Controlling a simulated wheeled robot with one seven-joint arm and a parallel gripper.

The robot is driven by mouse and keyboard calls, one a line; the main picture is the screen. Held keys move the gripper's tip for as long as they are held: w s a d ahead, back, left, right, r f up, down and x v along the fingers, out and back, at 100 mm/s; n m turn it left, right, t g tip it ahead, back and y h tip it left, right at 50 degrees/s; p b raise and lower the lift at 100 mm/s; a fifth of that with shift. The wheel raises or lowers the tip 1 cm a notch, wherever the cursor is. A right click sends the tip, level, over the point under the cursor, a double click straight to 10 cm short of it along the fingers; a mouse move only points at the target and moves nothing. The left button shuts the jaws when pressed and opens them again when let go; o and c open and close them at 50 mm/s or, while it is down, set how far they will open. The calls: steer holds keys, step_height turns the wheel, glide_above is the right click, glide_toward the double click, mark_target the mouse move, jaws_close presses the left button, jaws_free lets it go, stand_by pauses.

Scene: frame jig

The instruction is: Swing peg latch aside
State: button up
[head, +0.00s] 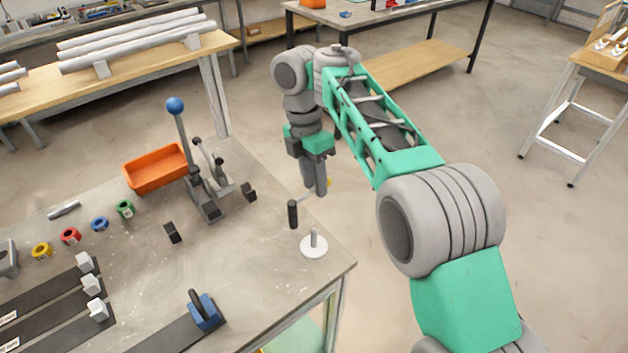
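My gripper (315,192) points down beyond the table's right edge, at the upper middle of the head view. Its two grey fingers look close together, and I cannot tell whether they are open or shut. An upright black peg (293,214) stands near that table edge, just left of and nearer than the fingers. A thin light bar (304,201) runs from near the peg's top toward the fingertips; this may be the peg latch. I cannot tell whether the fingers touch it. A small yellow bit (328,182) shows just right of the fingers.
A white disc with a short grey post (314,249) stands near the table corner. A lever clamp with a blue knob (175,106), an orange bin (156,168) and small black blocks (172,233) stand farther left. A blue slider (204,312) is at the front. Open floor lies beyond the edge.

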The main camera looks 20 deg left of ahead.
step_height(320, 180, up, 8)
steer(key=a+p, duration=0.1)
steer(key=p, duration=0.5)
steer(key=shift+w+a+f, duration=0.15)
steer(key=shift+w, duration=0.25)
steer(key=s+d+r+m+t+y, duration=0.1)
steer(key=s+d+m, duration=0.1)
steer(key=d+m, duration=0.65)
steer(key=s+d+r+m+t+y, duration=0.1)
steer(key=s+d+m+y, duration=0.1)
steer(key=d+m, duration=0.6)
steer(key=s+d+f+m+t, duration=0.1)
steer(key=s+d+f+m, duration=0.2)
steer(key=d+m, duration=0.3)
steer(key=s+d+f+m+t+h, duration=0.1)
steer(key=s+d+f+m, duration=0.3)
steer(key=d, duration=0.5)
steer(key=shift+s+d+f+m+t, duration=0.15)
steer(key=shift+s+f+m+t, duration=0.15)
steer(key=shift+s+m, duration=0.85)
